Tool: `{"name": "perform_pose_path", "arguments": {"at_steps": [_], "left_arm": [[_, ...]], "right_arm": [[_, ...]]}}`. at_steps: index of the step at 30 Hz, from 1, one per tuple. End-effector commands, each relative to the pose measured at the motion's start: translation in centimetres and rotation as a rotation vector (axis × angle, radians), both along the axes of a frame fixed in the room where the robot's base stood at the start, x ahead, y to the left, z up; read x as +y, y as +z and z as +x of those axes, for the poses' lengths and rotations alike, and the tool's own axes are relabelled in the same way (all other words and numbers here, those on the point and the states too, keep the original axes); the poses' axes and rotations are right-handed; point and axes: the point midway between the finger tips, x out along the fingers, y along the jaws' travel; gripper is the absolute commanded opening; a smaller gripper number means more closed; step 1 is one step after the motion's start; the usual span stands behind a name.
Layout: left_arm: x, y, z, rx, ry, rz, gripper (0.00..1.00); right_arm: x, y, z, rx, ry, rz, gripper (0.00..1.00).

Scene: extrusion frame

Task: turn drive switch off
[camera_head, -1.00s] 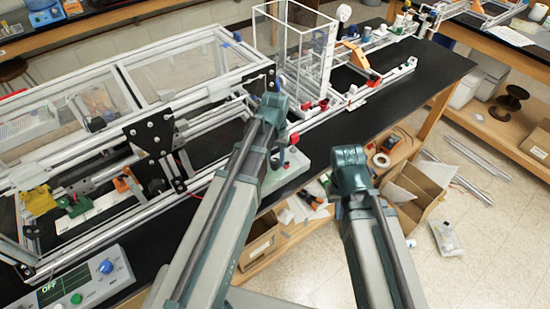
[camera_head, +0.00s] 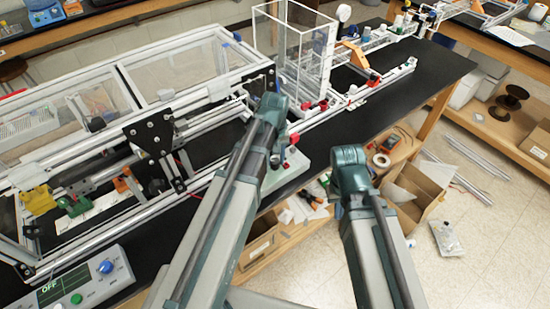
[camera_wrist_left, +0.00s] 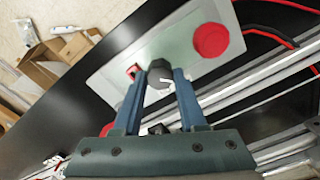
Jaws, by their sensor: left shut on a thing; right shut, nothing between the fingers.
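A pale grey-green switch plate (camera_head: 285,176) lies near the front edge of the black bench, and it also shows in the left wrist view (camera_wrist_left: 112,72). A black rotary knob with a white mark (camera_wrist_left: 160,70) stands on it. My left gripper (camera_wrist_left: 163,76) is shut on this knob, with one finger on each side. A round red button (camera_wrist_left: 211,40) sits on the plate beside the knob. In the head view my left gripper (camera_head: 271,106) hides the knob. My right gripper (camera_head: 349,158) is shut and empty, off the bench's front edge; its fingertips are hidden.
An aluminium extrusion frame (camera_head: 130,75) with clear panels fills the left of the bench. A control box (camera_head: 75,285) with a display reading OFF stands at the front left. A clear box (camera_head: 300,40) stands behind. A cardboard box (camera_head: 413,195) is on the lower shelf.

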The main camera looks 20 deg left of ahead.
Motion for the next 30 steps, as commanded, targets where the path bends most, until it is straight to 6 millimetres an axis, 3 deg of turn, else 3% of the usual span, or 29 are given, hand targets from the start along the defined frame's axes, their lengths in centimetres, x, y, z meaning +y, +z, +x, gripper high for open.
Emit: {"name": "perform_pose_path", "arguments": {"at_steps": [7,8,13,23,30], "left_arm": [[0.0,0.0,0.0,0.0,0.001,0.0,0.0],[0.0,0.0,0.0,0.0,0.001,0.0,0.43],[0.0,0.0,0.0,0.0,0.001,0.0,0.71],[0.0,0.1,0.0,0.0,0.0,0.0,0.71],[0.0,1.5,0.0,0.0,0.0,0.0,0.71]], "right_arm": [[0.0,0.0,0.0,0.0,0.0,0.0,0.0],[0.0,0.0,0.0,0.0,0.0,0.0,0.0],[0.0,0.0,0.0,0.0,0.0,0.0,0.0],[0.0,0.1,0.0,0.0,0.0,0.0,0.0],[0.0,1.5,0.0,0.0,0.0,0.0,0.0]]}}
